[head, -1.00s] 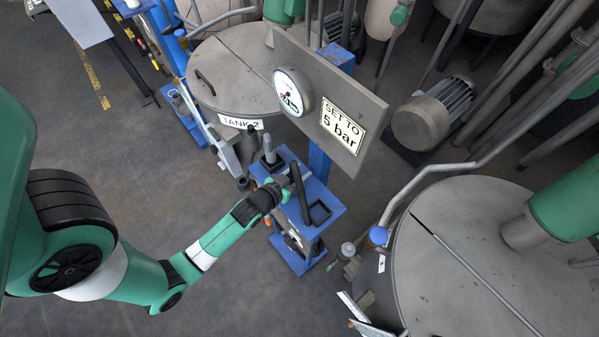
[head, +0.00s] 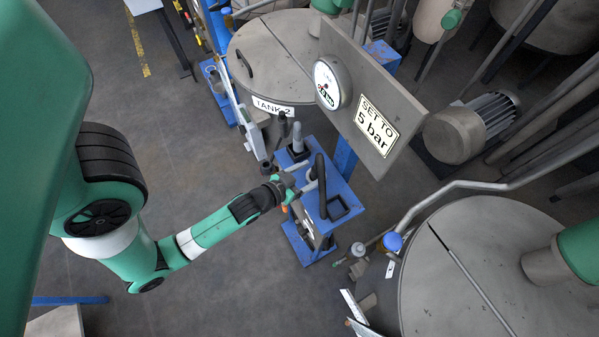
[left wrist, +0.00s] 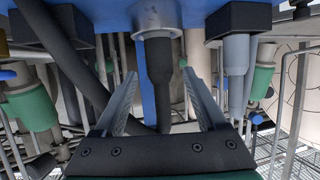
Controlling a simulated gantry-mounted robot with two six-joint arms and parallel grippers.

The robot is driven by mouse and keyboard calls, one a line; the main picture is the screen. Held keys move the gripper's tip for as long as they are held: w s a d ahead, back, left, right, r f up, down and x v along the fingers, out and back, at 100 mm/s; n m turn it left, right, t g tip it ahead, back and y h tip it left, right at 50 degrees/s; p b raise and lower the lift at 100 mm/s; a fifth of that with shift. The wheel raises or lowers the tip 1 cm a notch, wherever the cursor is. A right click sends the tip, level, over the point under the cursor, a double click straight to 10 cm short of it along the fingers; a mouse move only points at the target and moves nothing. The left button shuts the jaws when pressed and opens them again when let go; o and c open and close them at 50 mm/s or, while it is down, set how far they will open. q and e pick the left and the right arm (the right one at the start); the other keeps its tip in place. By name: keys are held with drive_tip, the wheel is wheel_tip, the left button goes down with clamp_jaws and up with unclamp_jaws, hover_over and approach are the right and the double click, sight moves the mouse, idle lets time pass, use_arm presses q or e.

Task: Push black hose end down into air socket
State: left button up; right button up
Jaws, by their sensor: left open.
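My left gripper (head: 292,186) is at the left side of the small blue stand (head: 345,188). In the left wrist view its open jaws (left wrist: 161,74) straddle a black stepped hose end (left wrist: 158,68), with a gap on each side. The hose end is in line with a light grey collar on the blue plate, apparently the air socket (left wrist: 157,15). How deep it sits cannot be told. A thick black hose (head: 321,185) rises from the stand and shows as a dark diagonal (left wrist: 72,62) in the wrist view. My right gripper is not in view.
On the stand are a grey post (head: 297,137) and a black square holder (head: 338,207). The post also shows in the wrist view (left wrist: 236,55). A gauge panel (head: 393,85) reading "SET TO 5 bar" stands behind. Tank 2 (head: 285,50) and another tank (head: 480,265) flank the stand.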

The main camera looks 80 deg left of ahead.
use_arm(q)
drive_tip(key=v, duration=0.5)
drive_tip(key=shift+s, duration=0.15)
idle(0.3)
